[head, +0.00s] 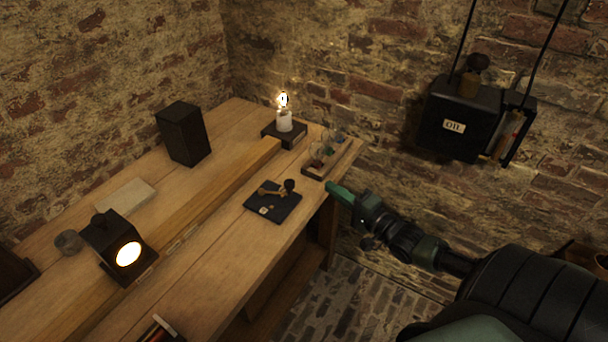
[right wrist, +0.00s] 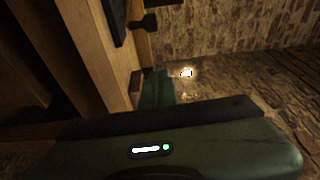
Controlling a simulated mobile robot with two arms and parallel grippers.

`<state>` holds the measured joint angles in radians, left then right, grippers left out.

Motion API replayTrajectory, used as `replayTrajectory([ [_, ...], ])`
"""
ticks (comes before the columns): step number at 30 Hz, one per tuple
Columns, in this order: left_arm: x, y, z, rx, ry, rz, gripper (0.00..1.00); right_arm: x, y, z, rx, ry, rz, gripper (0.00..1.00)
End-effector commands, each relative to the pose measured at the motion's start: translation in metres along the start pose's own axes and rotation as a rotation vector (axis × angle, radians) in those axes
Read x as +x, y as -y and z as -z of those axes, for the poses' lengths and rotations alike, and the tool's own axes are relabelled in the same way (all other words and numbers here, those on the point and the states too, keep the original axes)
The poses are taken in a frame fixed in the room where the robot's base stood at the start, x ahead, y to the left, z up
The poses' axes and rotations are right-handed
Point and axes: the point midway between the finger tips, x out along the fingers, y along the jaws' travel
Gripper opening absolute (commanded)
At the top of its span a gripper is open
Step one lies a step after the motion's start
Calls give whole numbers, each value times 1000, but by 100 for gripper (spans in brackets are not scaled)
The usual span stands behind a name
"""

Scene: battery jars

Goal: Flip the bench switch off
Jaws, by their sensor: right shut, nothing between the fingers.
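The bench switch (head: 272,207) is a black square plate with a brass lever and a black knob, near the front edge of the wooden bench (head: 215,285). Its small white label is too small to read. A lit bulb (head: 284,101) stands on a white holder on a black block at the bench's back corner. My right gripper (head: 336,190) is shut and empty, just off the bench's front edge, right of the switch and apart from it. In the right wrist view, its fingers (right wrist: 158,87) point toward the bench edge, and a dark knob (right wrist: 143,25) shows above. My left gripper is not in view.
A small tray (head: 317,174) with glass items sits near the switch. A glowing lantern (head: 119,246), a black box (head: 183,134) and a pale slab (head: 125,198) stand to the left. An oil box (head: 462,112) hangs by the brick wall.

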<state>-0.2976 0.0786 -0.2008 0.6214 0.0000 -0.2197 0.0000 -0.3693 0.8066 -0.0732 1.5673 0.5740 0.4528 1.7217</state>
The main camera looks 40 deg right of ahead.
Motion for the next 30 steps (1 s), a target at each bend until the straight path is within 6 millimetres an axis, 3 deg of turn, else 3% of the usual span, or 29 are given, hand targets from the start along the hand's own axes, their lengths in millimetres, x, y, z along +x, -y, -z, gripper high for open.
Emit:
replayTrajectory([
  [11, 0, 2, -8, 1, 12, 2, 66, 6, -1, 0, -2, -1, -2, 0],
  [27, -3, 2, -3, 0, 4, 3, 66, 95, -1, 1, -4, -3, -1, 0],
  [29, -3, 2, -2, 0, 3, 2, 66, 104, -1, 0, -4, -2, -2, 0],
  [30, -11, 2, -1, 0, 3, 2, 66, 98, 0, -9, 2, 0, -6, 0],
])
